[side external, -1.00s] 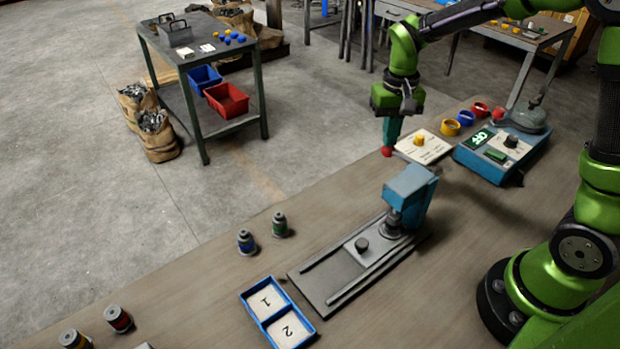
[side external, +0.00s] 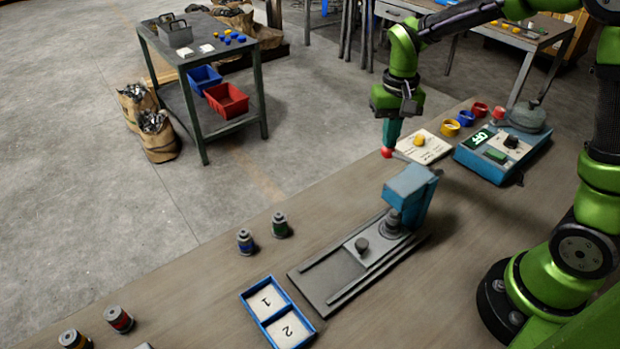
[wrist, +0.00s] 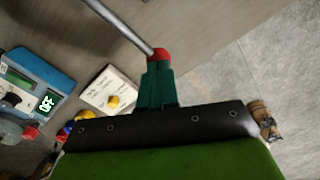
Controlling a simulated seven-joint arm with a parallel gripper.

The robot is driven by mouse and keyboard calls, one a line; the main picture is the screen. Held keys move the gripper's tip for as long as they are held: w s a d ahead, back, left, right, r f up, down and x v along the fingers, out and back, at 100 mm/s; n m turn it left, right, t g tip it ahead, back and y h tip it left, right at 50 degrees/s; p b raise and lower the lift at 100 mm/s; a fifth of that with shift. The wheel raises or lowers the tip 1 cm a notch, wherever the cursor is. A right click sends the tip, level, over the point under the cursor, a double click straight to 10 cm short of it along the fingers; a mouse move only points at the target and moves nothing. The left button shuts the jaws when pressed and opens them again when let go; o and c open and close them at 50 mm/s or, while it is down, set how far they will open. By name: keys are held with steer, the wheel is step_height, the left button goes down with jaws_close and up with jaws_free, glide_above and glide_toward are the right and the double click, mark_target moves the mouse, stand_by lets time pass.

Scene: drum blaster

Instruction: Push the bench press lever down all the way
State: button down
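The blue bench press (side external: 410,186) stands on a dark base on the bench. Its lever is a thin grey rod ending in a red knob (side external: 387,153), up behind the press head and partly hidden in the side view. In the wrist view the grey rod (wrist: 122,24) runs from the upper left to the red knob (wrist: 158,54). My gripper (side external: 390,143) points down with its teal fingers together. Its fingertips (wrist: 157,65) are right at the knob and seem to touch it. The knob shows beyond the fingertips rather than clearly between them.
Small canisters (side external: 246,242) and a blue two-part tray (side external: 263,326) are nearer the front left. The bench left of the press is mostly clear.

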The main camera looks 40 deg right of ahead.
step_height(320, 180, up, 11)
steer(key=shift+f, duration=0.2)
stand_by(1.0)
steer(key=s+a+n+t+y, duration=0.1)
steer(key=s+a+t, duration=0.1)
steer(key=s, duration=0.5)
steer(key=s+a+r+n+t+y, duration=0.1)
steer(key=s+a+t, duration=0.2)
steer(key=s+t, duration=0.2)
steer(key=s, duration=0.2)
steer(key=shift+s+a+r, duration=0.2)
steer(key=shift+s+a, duration=0.05)
steer(key=shift+s, duration=0.1)
